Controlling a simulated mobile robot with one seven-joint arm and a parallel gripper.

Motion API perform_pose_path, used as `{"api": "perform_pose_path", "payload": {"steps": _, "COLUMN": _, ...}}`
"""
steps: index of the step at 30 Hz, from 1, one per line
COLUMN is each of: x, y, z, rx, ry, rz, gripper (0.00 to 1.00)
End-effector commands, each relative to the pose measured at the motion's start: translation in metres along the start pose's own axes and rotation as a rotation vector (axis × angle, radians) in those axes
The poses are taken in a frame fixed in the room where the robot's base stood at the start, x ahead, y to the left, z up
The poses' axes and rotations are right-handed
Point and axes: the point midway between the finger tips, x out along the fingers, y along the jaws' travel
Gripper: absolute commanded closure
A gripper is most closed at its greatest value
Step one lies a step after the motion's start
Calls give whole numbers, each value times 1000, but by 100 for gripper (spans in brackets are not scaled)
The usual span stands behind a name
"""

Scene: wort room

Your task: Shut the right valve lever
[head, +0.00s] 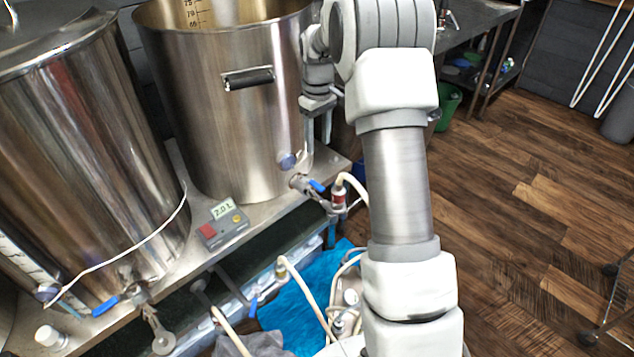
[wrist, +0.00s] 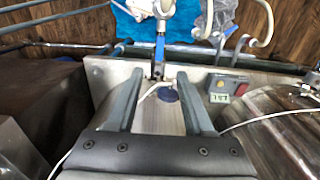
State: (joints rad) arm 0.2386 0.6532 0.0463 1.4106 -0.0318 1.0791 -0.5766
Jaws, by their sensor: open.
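The right valve lever (head: 317,185) is a short blue handle on the metal valve at the foot of the right steel kettle (head: 235,120). It seems to lie in line with the outlet pipe, toward the hose fitting. In the wrist view the blue lever (wrist: 160,48) shows beyond the fingertips, roughly centred between them. My gripper (head: 318,132) is open and empty, pointing down beside the kettle wall, above the valve. In the wrist view its two fingers (wrist: 158,75) stand apart, with the valve body between and past their tips. No contact with the lever is visible.
A round blue-capped probe (head: 287,160) with a white cable sits on the kettle just above the valve. A hose (head: 350,182) leaves the valve's fitting. A control box (head: 222,228) stands on the bench. The left kettle (head: 85,150) has its own blue lever (head: 105,306). The floor at right is open.

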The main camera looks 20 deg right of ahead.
Motion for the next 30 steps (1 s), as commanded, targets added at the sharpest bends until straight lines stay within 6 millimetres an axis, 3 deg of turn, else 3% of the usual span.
{"api": "perform_pose_path", "payload": {"steps": 1, "x": 17, "y": 0, "z": 0, "rx": 0, "ry": -3, "rz": -2, "gripper": 48}}
{"api": "perform_pose_path", "payload": {"steps": 3, "x": 32, "y": -1, "z": 1, "rx": 0, "ry": -3, "rz": -2, "gripper": 48}}
{"api": "perform_pose_path", "payload": {"steps": 15, "x": 114, "y": 0, "z": 0, "rx": 1, "ry": -2, "rz": -1, "gripper": 48}}
{"api": "perform_pose_path", "payload": {"steps": 21, "x": 135, "y": 0, "z": 0, "rx": 1, "ry": 0, "rz": 0, "gripper": 48}}
{"api": "perform_pose_path", "payload": {"steps": 30, "x": 139, "y": 0, "z": 0, "rx": 1, "ry": 1, "rz": 1, "gripper": 48}}
